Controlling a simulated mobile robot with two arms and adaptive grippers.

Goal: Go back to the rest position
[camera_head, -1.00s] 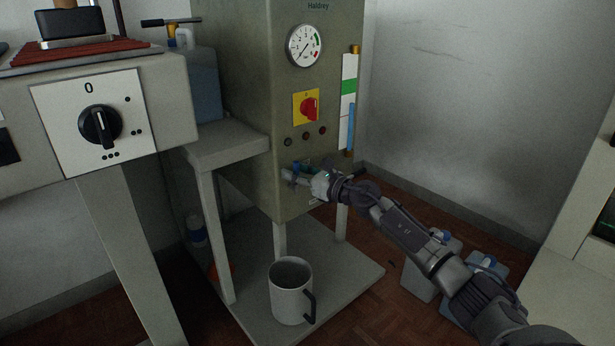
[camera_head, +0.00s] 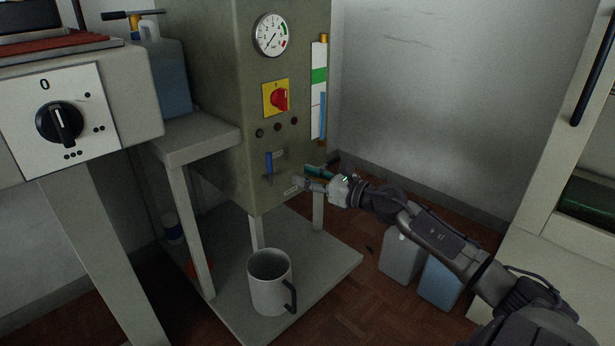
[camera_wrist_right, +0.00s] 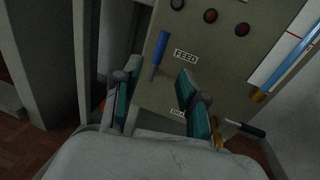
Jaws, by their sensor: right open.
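My right gripper (camera_head: 309,178) is open and empty in front of the lower part of the green-grey boiler cabinet (camera_head: 210,85). Its two teal-padded fingers (camera_wrist_right: 158,92) are apart in the right wrist view. The blue feed lever (camera_head: 269,163) stands upright on the cabinet face, left of the gripper and clear of it. It also shows beyond the fingers in the right wrist view (camera_wrist_right: 159,50), beside the FEED label (camera_wrist_right: 186,56). A second label below is partly hidden by a finger. My left gripper is not in view.
A white mug (camera_head: 269,284) stands on the low base plate (camera_head: 335,262). Two jugs stand on the floor under my right arm, one grey (camera_head: 402,258), one blue (camera_head: 440,284). A pale cabinet (camera_head: 545,215) is at the right. A dial panel (camera_head: 88,105) is at the left.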

